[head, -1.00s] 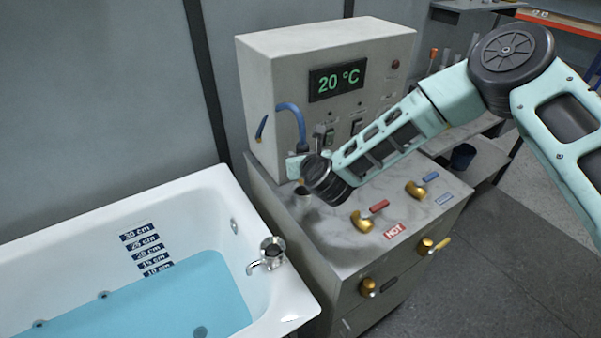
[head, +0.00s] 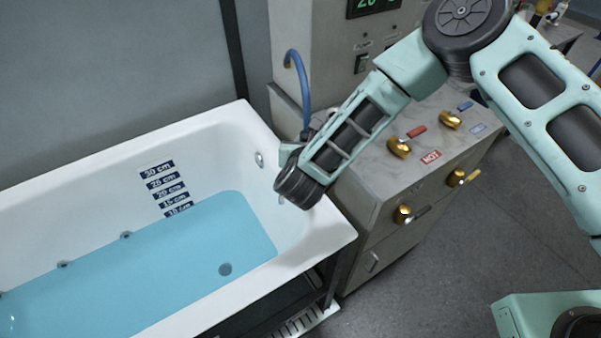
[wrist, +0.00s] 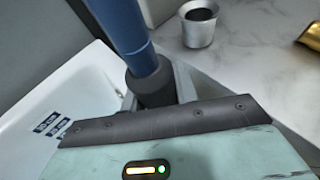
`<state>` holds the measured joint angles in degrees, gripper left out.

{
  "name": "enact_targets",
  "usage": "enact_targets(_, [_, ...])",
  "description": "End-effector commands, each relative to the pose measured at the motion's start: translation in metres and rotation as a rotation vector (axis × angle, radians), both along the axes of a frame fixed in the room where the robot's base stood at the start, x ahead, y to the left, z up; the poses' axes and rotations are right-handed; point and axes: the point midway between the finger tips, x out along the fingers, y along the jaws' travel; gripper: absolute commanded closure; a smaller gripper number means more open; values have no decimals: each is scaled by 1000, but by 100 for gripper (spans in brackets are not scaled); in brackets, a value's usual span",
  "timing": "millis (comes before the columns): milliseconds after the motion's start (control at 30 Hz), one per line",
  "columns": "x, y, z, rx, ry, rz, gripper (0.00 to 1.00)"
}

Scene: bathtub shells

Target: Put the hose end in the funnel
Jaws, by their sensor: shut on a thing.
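The blue hose (head: 305,92) arches out of the cabinet's front panel and runs down to my gripper (head: 290,152). In the wrist view my gripper (wrist: 155,96) is shut around the dark end piece of the hose (wrist: 150,84), which stands nearly upright between the fingers. The tip below the fingers is hidden. A small metal cup with a dark opening (wrist: 199,24), which looks like the funnel, stands on the counter. It is beyond the gripper and to the right, apart from the hose. In the head view my arm mostly hides it.
The white bathtub (head: 225,118) with blue water lies left of and below the gripper. The marble counter (head: 385,178) carries gold valves (head: 400,148) with red and blue levers. The panel cabinet (head: 300,30) rises behind. Grey floor is clear at right.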

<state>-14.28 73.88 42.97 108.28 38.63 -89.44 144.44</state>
Motion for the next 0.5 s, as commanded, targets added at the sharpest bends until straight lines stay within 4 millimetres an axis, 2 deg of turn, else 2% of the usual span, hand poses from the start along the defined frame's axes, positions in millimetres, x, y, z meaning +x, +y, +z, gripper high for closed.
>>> enact_targets(133, [0, 1, -22, -1, 0, 1, 97])
enact_targets(367, [0, 1, -40, 0, 0, 3, 97])
enact_targets(500, [0, 1, -60, 0, 0, 2, 97])
